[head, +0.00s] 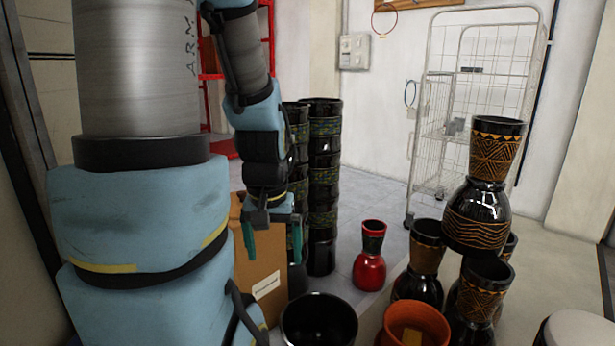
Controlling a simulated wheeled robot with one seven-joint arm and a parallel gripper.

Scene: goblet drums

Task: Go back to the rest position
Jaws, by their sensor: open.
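My gripper (273,243) hangs below my arm left of the picture's middle, fingers pointing down. It is open, and nothing shows between its fingers. It appears in front of a brown cardboard box (262,272). Black patterned goblet drums stand at the right, and one black and orange drum (481,202) sits on top of the others. A small red drum (371,262) stands on the floor near the middle. My own arm covers much of the left side.
Tall stacks of black drums (322,190) stand just right of my gripper. A black round vessel (318,322) and an orange one (412,322) are at the bottom edge. A wire cage cart (475,90) stands by the back wall. Grey floor is clear between the stacks and the cart.

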